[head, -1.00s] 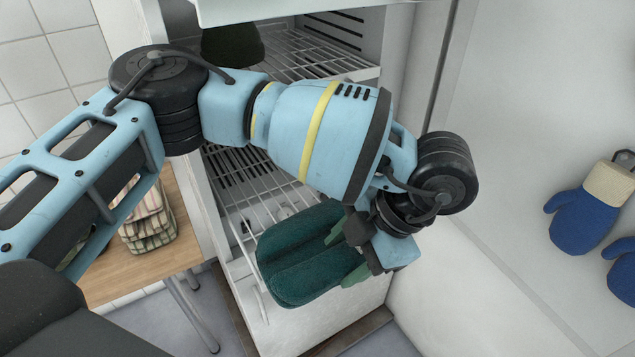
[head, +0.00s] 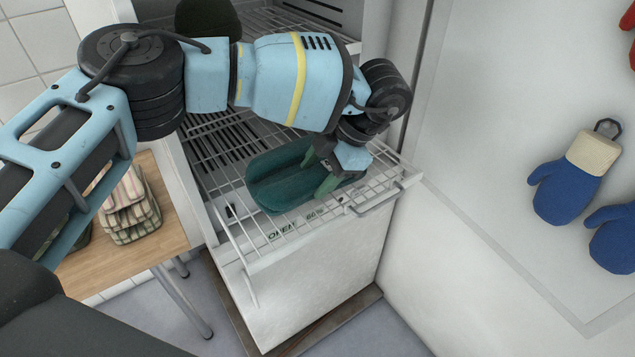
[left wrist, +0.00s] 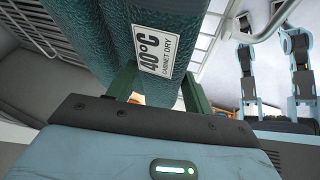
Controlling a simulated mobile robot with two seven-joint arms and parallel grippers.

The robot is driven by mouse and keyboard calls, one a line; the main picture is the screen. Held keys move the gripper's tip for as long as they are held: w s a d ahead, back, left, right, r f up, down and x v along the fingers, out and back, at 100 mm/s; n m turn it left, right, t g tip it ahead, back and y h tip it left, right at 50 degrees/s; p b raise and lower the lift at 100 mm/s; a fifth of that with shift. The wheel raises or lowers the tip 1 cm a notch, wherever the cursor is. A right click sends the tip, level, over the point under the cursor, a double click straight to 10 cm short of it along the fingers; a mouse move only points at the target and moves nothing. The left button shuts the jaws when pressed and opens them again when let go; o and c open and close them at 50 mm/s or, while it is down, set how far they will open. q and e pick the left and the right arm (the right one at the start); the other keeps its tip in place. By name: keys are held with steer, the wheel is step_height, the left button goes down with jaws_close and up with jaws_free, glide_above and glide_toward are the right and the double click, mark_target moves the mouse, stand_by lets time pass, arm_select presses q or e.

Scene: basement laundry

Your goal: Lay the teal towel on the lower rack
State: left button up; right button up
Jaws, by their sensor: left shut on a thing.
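The teal towel (head: 275,180) is folded into a thick bundle. It is over the pulled-out lower wire rack (head: 225,192) of the white cabinet; I cannot tell whether it touches the wires. My left gripper (head: 322,172) is shut on the towel's right part. In the left wrist view the towel (left wrist: 115,35) fills the space between the green fingers, and its white label (left wrist: 156,50) reads "40°C cabinet dry". My right gripper is not in view.
An upper rack (head: 290,22) holds a dark green item (head: 207,18). A wooden table (head: 150,235) with striped folded cloths (head: 132,208) stands at the left. Blue mittens (head: 568,190) hang on the white panel at the right. The rack's front handle (head: 378,200) sticks out beside my gripper.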

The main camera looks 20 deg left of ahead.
arm_select(q)
steer(key=shift+w+a, duration=0.2)
steer(key=shift+w, duration=0.15)
step_height(320, 180, down, 3)
steer(key=shift+f, duration=0.25)
steer(key=shift+f, duration=0.1)
steer(key=o, duration=1.2)
steer(key=shift+o, duration=0.2)
steer(key=b+v, duration=0.1)
steer(key=v, duration=1.1)
steer(key=shift+s, duration=0.1)
